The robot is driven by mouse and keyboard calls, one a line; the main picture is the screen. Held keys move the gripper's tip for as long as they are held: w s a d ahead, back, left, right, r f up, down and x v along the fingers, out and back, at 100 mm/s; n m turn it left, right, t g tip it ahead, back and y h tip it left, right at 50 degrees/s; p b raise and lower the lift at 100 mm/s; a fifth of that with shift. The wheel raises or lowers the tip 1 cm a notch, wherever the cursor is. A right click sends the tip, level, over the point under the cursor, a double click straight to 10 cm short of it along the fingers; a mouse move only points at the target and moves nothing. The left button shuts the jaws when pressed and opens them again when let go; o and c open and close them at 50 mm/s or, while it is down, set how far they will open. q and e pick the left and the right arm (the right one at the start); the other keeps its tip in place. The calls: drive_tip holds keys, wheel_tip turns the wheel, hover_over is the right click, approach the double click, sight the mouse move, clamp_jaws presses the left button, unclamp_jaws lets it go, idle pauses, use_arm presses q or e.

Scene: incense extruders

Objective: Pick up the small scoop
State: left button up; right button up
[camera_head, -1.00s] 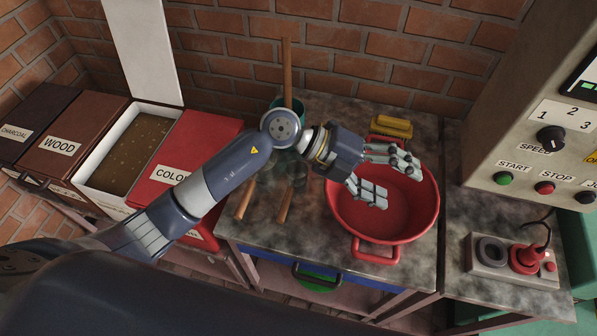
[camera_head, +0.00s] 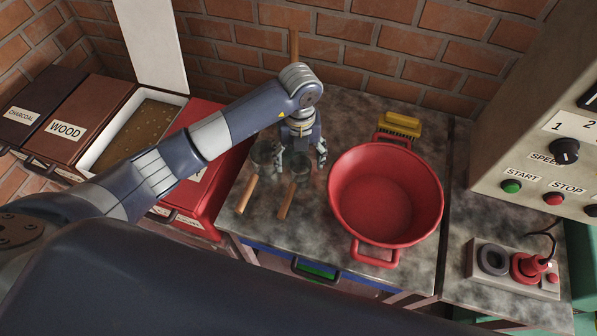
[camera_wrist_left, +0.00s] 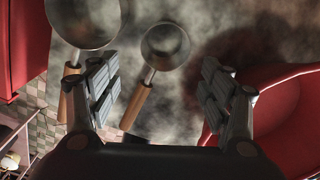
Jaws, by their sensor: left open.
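The small scoop (camera_head: 297,171) lies on the stone-topped table, its wooden handle (camera_head: 286,200) pointing toward me. In the left wrist view its round metal cup (camera_wrist_left: 165,46) is ahead of the fingers, and its handle (camera_wrist_left: 135,107) runs down between them, closer to the left finger. My left gripper (camera_head: 301,158) is open and empty, pointing down at the small scoop and partly covering it. A larger scoop (camera_head: 262,156) lies just to the left; it also shows in the left wrist view (camera_wrist_left: 84,22). My right gripper is not in view.
A red basin (camera_head: 385,200) stands close on the right; its rim (camera_wrist_left: 262,92) is beside the right finger in the left wrist view. A yellow brush (camera_head: 400,122) lies behind it. Red and brown boxes (camera_head: 65,130) stand left. A control panel (camera_head: 540,150) is at right.

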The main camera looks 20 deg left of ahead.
sight(301, 170)
use_arm(q)
drive_tip(key=f+p, duration=0.2)
drive_tip(key=f, duration=0.3)
drive_tip(key=shift+d+f, duration=0.15)
drive_tip(key=shift+d, duration=0.05)
drive_tip(key=shift+w+f, duration=0.1)
drive_tip(key=shift+f, duration=0.15)
drive_tip(key=c, duration=1.2)
